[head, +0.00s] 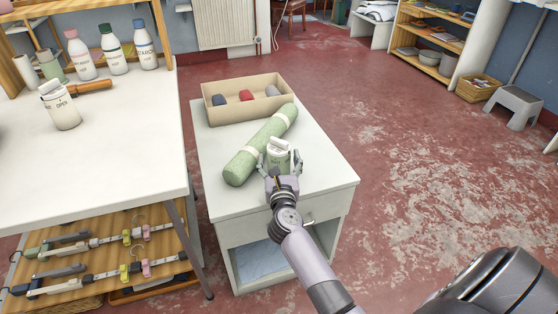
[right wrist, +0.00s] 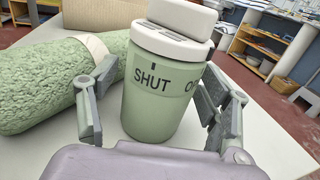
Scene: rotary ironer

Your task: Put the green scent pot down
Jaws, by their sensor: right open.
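The green scent pot (head: 279,155) stands upright on the white cabinet top (head: 322,182), beside the green roll. In the right wrist view the pot (right wrist: 160,105) has a white lid (right wrist: 172,42). "SHUT" and part of another word show on its green side. My right gripper (head: 281,163) is open, with one finger on each side of the pot. In the right wrist view, gaps show between both fingers and the pot. Its bottom edge is close to my palm and partly hard to see. My left gripper is not in view.
A green roll (head: 245,163) with pale bands lies just left of the pot. A cardboard tray (head: 216,112) with several small items is behind it. A white table (head: 120,165) with bottles (head: 112,52) and a white "OPEN" pot (head: 62,110) stands left. The cabinet's front right is clear.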

